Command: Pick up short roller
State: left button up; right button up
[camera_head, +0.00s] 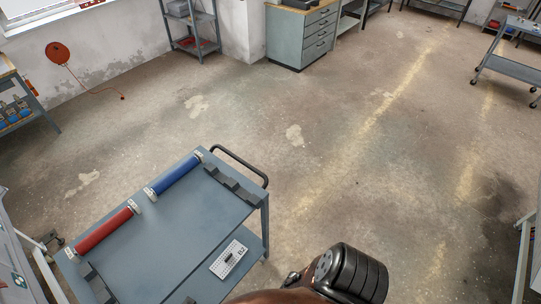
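Two rollers lie end to end along the left edge of a blue-grey trolley (205,215). The red roller (103,230) is at the near end and the blue roller (174,174) at the far end. Both have pale ends and look close in length; I cannot tell for sure which is the short one. Neither gripper is in view. A black ribbed part at the bottom centre seems to be mine.
Dark notched holders stand on the trolley top at its far right and near left. A black handle (240,163) sticks out at the far end. Open floor (340,160) lies beyond; a drawer cabinet (302,37) stands at the back.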

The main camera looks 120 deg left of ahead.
aim_at(95, 238)
jog(key=u, duration=5)
